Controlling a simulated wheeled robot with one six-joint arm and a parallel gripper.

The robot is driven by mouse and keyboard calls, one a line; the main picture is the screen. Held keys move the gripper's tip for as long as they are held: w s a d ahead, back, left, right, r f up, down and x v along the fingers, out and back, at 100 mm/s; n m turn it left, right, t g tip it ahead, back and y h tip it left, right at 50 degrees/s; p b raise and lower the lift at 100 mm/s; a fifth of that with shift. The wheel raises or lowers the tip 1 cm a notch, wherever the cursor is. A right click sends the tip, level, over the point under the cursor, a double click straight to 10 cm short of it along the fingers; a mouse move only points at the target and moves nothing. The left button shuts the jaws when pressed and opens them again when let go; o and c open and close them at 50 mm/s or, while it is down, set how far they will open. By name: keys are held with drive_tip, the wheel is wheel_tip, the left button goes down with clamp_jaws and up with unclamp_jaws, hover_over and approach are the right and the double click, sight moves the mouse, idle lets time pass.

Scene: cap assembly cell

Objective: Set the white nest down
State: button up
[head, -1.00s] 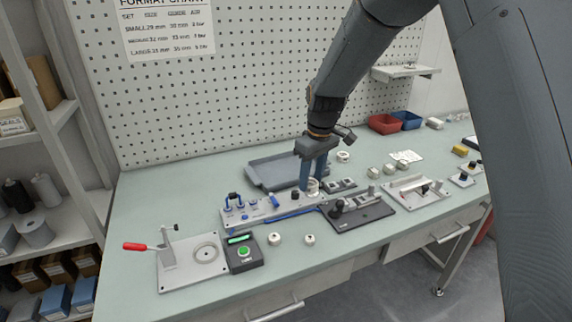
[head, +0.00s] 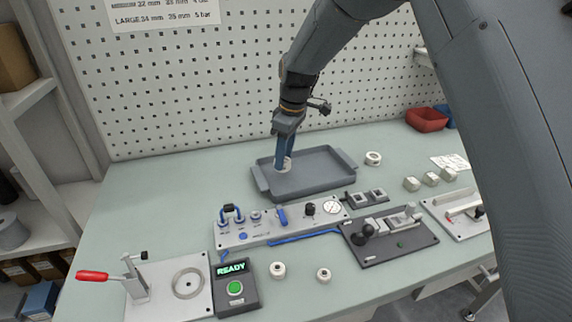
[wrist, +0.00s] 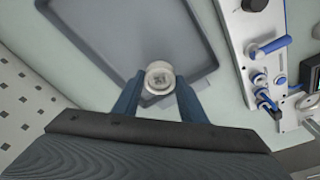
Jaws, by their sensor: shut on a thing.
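My gripper (head: 284,160) is shut on the white nest (head: 286,165), a small round white piece. In the head view it is over the left part of the grey tray (head: 330,181), and the fingers partly hide the nest. In the wrist view the nest (wrist: 159,76) sits between the two blue fingertips (wrist: 160,86), with a mark on its upper face. The tray (wrist: 85,22) lies beneath and beyond it. I cannot tell whether the nest touches the tray floor.
A panel with blue fittings (head: 262,237) stands in front of the tray. A white ring (head: 373,158) lies right of the tray. The tray's right part is empty.

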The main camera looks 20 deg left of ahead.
sight(285, 163)
drive_tip(key=shift+f+p, duration=0.5)
drive_tip(key=shift+f, duration=1.5)
drive_tip(key=shift+f, duration=0.1)
drive_tip(key=o, duration=1.1)
drive_tip(key=shift+c, duration=0.2)
wheel_tip(285, 163, up, 12)
drive_tip(key=d+b, duration=0.2)
drive_tip(key=b, duration=0.1)
drive_tip(key=shift+s, duration=0.2)
